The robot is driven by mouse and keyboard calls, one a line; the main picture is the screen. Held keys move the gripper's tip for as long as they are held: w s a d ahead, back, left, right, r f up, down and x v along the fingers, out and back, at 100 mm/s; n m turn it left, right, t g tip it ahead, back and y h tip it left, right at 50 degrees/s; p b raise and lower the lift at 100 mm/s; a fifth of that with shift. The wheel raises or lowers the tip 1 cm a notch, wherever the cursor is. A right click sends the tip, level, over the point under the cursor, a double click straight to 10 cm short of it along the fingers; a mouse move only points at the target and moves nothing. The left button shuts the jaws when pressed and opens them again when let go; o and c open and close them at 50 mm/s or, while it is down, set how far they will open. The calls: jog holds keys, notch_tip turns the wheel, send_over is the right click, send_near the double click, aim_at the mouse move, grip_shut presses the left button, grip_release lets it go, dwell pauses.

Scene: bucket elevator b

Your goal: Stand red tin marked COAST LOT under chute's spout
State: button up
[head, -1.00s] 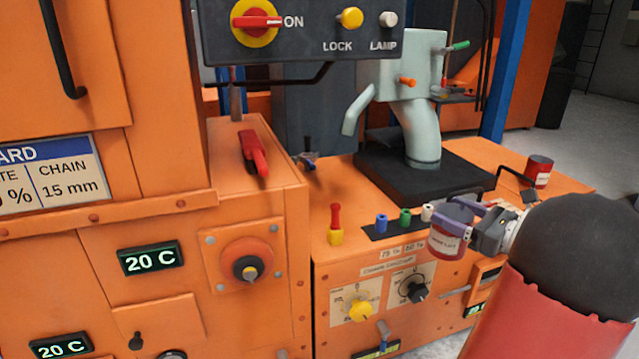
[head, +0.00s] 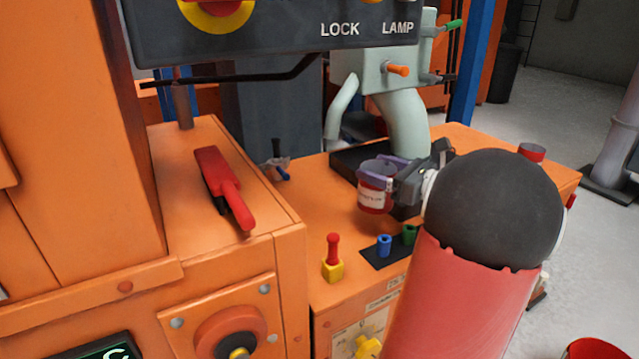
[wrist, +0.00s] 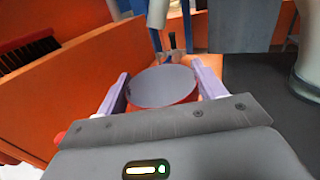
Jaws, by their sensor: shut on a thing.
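A red tin (head: 374,197) with a white label is held upright between the purple fingers of my gripper (head: 378,174). The label's print is too small to read surely. In the wrist view the tin's grey top (wrist: 163,86) shows between the fingers (wrist: 158,76). The pale green chute (head: 403,115) stands behind on a black base (head: 350,160). Its spout (head: 341,108) slants down to the left, and its lower end is above and left of the tin in the head view. A pale tube end, likely the spout, shows beyond the tin in the wrist view (wrist: 157,13).
A second red tin (head: 532,153) stands at the bench's far right, partly hidden by my arm. Blue (head: 384,245) and green pegs and a red-yellow switch (head: 333,258) rise near the front. A red brush (head: 224,188) lies on the left cabinet. The bench left of the black base is mostly bare.

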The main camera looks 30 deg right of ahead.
aim_at(373, 196)
jog(key=x, duration=1.3)
jog(key=shift+f+b, duration=1)
jog(key=shift+f, duration=2.5)
jog(key=o, duration=1.3)
jog(key=shift+o, duration=0.2)
jog(key=shift+s, duration=0.1)
jog(key=v, duration=1.1)
jog(key=shift+s+d+p, duration=0.1)
jog(key=shift+s+p, duration=0.3)
